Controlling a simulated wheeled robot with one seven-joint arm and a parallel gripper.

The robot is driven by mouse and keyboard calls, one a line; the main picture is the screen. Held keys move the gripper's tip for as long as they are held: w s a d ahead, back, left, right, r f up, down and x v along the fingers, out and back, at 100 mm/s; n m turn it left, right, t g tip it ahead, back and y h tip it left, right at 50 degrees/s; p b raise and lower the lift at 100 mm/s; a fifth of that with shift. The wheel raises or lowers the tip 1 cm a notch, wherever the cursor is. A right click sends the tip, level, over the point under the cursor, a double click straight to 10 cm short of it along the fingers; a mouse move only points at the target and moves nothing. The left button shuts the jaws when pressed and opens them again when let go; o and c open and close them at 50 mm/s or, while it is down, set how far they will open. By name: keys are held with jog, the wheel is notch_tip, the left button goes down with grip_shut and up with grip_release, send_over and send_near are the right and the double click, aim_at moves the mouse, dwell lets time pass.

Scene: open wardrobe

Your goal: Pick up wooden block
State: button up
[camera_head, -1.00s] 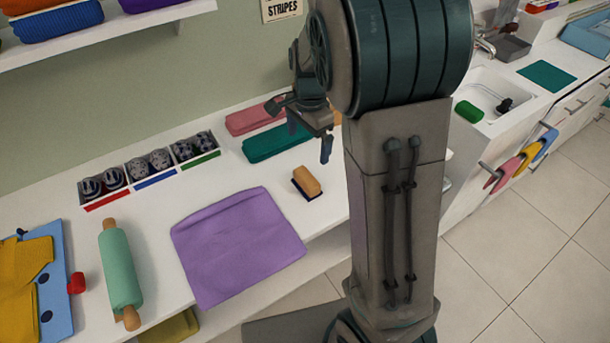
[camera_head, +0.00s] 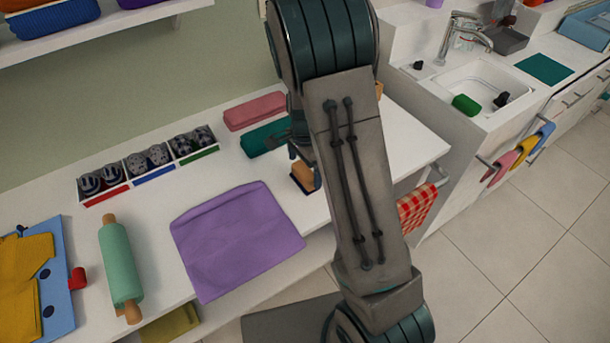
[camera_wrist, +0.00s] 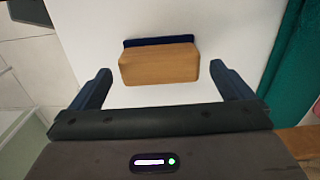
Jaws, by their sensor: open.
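A tan wooden block (camera_head: 303,177) with a dark blue base lies on the white counter, right of the purple cloth, partly covered by my arm. In the wrist view the block (camera_wrist: 158,65) lies ahead of my gripper, lined up between the two fingers, with white counter showing between each finger and the block. My gripper (camera_wrist: 160,72) is open and empty. In the head view my gripper (camera_head: 297,156) is mostly hidden behind my arm and is close to the block.
A folded green cloth (camera_head: 265,138) and a pink one (camera_head: 254,110) lie behind the block. The purple cloth (camera_head: 236,240) lies left of it. A rolling pin (camera_head: 120,270) and a divided sock tray (camera_head: 146,162) are farther left. Another tan item (camera_head: 379,88) shows partly behind my arm.

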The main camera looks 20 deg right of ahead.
jog(key=shift+f, duration=1.3)
jog(key=c, duration=1)
jog(key=shift+r, duration=0.1)
jog(key=shift+r, duration=0.35)
jog(key=r, duration=0.3)
jog(key=shift+s+d+r+b, duration=0.15)
jog(key=shift+d+r+b, duration=0.15)
jog(key=shift+r, duration=0.1)
jog(key=s+d+r+b, duration=0.1)
jog(key=s+d+r, duration=0.5)
jog(key=d, duration=0.3)
jog(key=shift+s+r, duration=0.2)
jog(key=shift+s, duration=0.15)
